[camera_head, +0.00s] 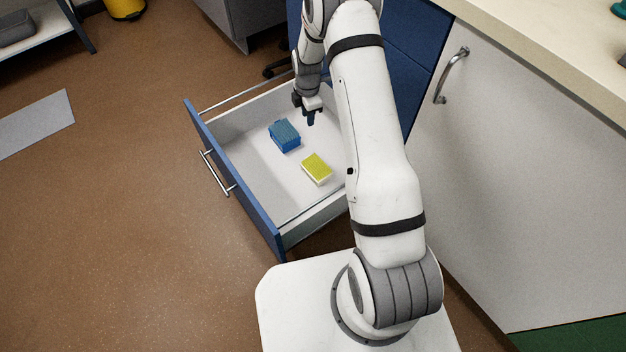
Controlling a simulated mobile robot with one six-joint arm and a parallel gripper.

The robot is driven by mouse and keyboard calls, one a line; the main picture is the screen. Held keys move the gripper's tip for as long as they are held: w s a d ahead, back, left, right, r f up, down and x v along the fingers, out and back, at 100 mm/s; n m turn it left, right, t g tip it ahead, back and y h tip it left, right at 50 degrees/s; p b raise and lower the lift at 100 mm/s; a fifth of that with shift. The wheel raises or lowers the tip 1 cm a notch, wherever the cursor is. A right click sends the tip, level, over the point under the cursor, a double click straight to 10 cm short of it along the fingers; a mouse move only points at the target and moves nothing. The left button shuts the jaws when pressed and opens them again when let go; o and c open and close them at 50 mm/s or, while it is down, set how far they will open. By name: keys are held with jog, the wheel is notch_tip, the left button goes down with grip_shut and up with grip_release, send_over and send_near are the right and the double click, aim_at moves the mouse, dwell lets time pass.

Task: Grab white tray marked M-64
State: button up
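A small white tray with a yellow top (316,167) sits in the open drawer, towards its near right side. No M-64 marking can be read at this size. A blue tray (284,135) sits in the same drawer, to the left of and behind the white one. My gripper (311,119) hangs over the far right part of the drawer, pointing down, apart from both trays. Its fingers look dark and small, and whether they are open or shut does not show. My arm hides the drawer's right side.
The drawer (236,183) is pulled out, with a blue front and a bar handle (216,173) on the left. A white cabinet door (520,170) with a metal handle (452,76) stands at the right under a pale countertop (545,45).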

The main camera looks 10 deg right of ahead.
aim_at(308, 160)
jog(key=f+n+b, duration=0.1)
jog(key=f+b, duration=0.1)
jog(key=f, duration=0.5)
jog(key=f+n+b, duration=0.1)
jog(key=f+b, duration=0.1)
jog(key=f, duration=0.5)
jog(key=f+n+b, duration=0.1)
jog(key=f+b, duration=0.1)
jog(key=f, duration=0.5)
jog(key=shift+a+f, duration=0.2)
jog(key=shift+f, duration=0.1)
jog(key=shift+r, duration=0.1)
grip_shut()
